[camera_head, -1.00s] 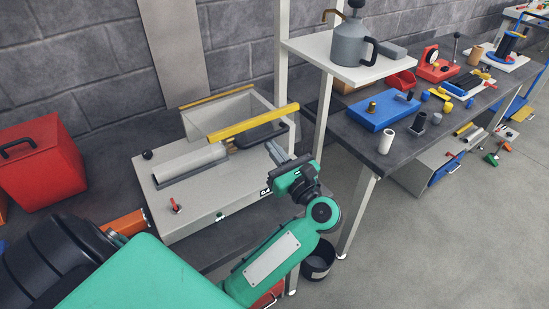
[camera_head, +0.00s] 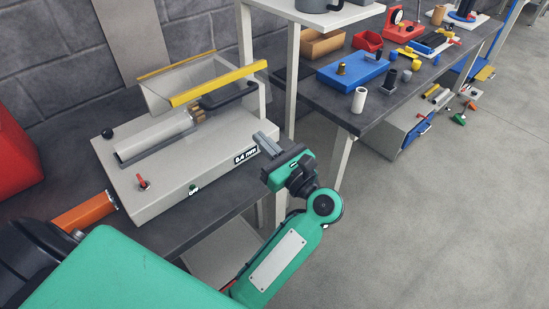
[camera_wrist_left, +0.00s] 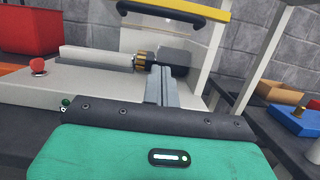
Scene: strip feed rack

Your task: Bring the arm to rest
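My left gripper (camera_head: 265,142) is empty, its two grey fingers together. In the head view it is by the right front corner of a grey machine (camera_head: 150,190), with no clear contact. In the left wrist view the fingers (camera_wrist_left: 162,85) point towards the machine's roller end, where a brass gear (camera_wrist_left: 140,61) and a dark block (camera_wrist_left: 170,57) show. The green and black left arm comes in from the lower left. My right gripper is not in view.
The machine has a yellow-edged clear guard (camera_head: 215,84) and a red knob (camera_head: 143,184). A white shelf post (camera_head: 292,80) stands just behind the gripper. The bench at right holds a blue block (camera_head: 352,70) and a white cylinder (camera_head: 359,100). Open floor (camera_head: 430,220) lies at right.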

